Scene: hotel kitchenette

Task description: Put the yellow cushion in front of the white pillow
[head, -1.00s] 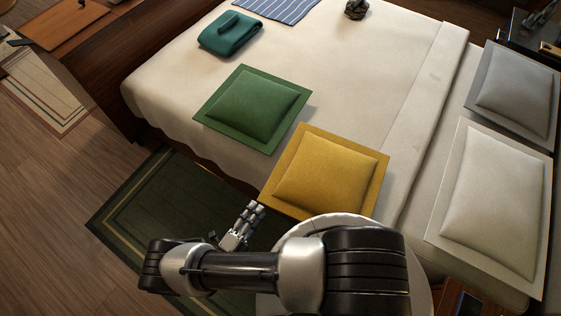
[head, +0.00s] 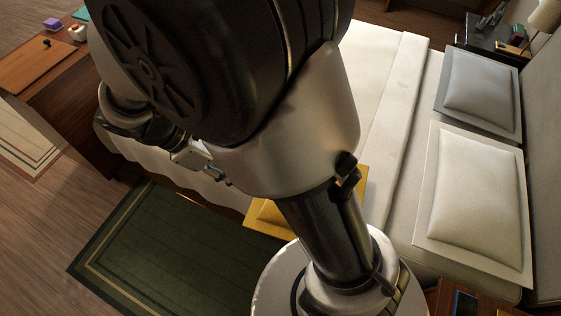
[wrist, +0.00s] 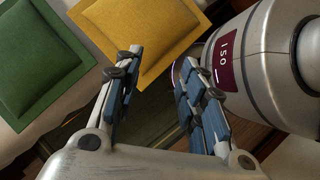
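The yellow cushion (head: 265,216) lies at the bed's near edge, mostly hidden behind my arm in the head view. In the wrist view the yellow cushion (wrist: 150,35) is beyond my fingertips, at the top. The white pillow (head: 472,200) rests at the head of the bed, on the right in the head view, below a grey pillow (head: 482,88). My gripper (wrist: 157,75) is open, with nothing between its fingers, and stands apart from the yellow cushion. In the head view it is partly hidden by my arm.
A green cushion (wrist: 38,62) lies beside the yellow one in the wrist view. The bed surface (head: 398,130) in front of the pillows is clear where visible. A dark green rug (head: 150,240) lies on the floor. A bedside table (head: 450,298) stands at the lower right.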

